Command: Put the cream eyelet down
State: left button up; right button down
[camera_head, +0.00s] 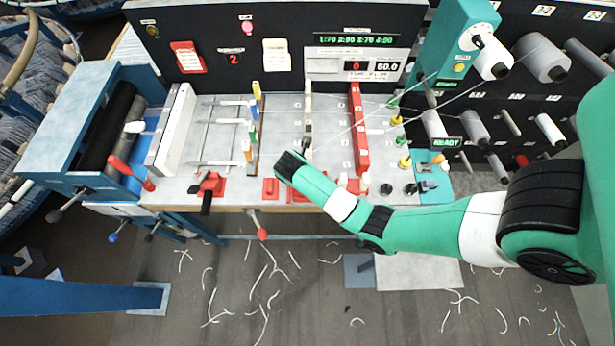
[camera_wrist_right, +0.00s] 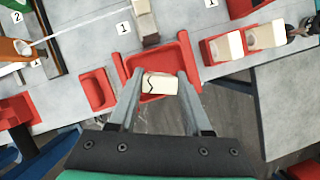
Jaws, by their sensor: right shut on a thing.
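In the right wrist view my right gripper (camera_wrist_right: 160,80) is shut on a small cream piece, the cream eyelet (camera_wrist_right: 160,83), marked with a dark zigzag line. The eyelet appears over a red tray (camera_wrist_right: 183,45) with raised edges. I cannot tell whether it touches the tray. In the head view my right arm reaches in from the right, and its dark wrist (camera_head: 290,165) hides the fingers and the eyelet. The red tray shows only partly beside the wrist (camera_head: 300,197). My left gripper is not in view.
Two cream pieces in red holders (camera_wrist_right: 245,40) stand right of the tray. A small red block (camera_wrist_right: 97,90) lies left of it. A cream and dark upright (camera_wrist_right: 145,22) stands just behind. The table's front edge is close, with thread scraps on the floor beyond.

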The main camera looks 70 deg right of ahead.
jog(key=shift+d+f, duration=0.2)
jog(key=shift+f, duration=0.05)
jog(key=x, duration=0.3)
jog(key=shift+a+b, duration=0.3)
jog(key=shift+b, duration=0.05)
jog(key=shift+f, duration=0.35)
jog(key=shift+f, duration=0.2)
jog(key=shift+c, duration=1.7)
grip_release()
